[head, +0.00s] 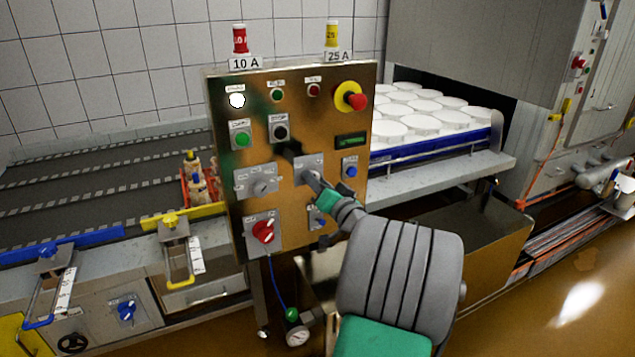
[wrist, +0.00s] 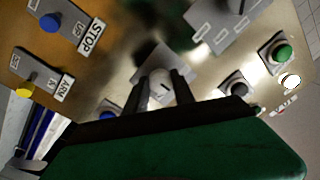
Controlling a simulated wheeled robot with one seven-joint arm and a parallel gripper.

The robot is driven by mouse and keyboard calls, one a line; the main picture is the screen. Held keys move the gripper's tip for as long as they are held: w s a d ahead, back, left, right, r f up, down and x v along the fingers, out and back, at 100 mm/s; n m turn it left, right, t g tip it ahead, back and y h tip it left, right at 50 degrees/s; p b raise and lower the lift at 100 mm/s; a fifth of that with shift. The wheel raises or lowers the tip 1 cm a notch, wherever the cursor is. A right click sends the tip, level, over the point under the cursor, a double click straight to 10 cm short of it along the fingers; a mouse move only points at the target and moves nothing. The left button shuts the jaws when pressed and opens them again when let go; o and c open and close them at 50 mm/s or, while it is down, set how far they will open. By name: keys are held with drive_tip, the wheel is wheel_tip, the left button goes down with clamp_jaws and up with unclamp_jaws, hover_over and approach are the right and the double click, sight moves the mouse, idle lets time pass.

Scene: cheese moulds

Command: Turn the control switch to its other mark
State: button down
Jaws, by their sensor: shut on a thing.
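The control panel (head: 222,110) is a brass-coloured upright box with several buttons and switches. The control switch is a light grey knob (wrist: 161,92) on a grey plate (head: 305,163). My gripper (head: 314,180) reaches it from the lower right in the head view and covers most of the knob. In the wrist view, the two dark fingers of my gripper (wrist: 161,86) stand on either side of the knob and are shut on it. A short dark line shows on the knob's face. Which mark it points to cannot be read.
A second grey switch (head: 262,187) sits left of the held one, with a red rotary switch (head: 263,232) below. A blue button (head: 349,170) and the yellow-ringed red stop button (head: 352,98) are close by on the right. White moulds (head: 430,123) stand behind.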

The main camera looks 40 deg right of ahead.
drive_tip(key=shift+m+h+p, duration=0.5)
drive_tip(key=shift+m+p, duration=1.35)
drive_tip(key=shift+m, duration=3.15)
drive_tip(key=c, duration=1.1)
unclamp_jaws()
drive_tip(key=shift+o, duration=0.2)
drive_tip(key=b+v, duration=0.1)
drive_tip(key=v, duration=0.6)
drive_tip(key=shift+s+a+b, duration=0.2)
drive_tip(key=shift+s+b, duration=0.1)
drive_tip(key=shift+s, duration=0.1)
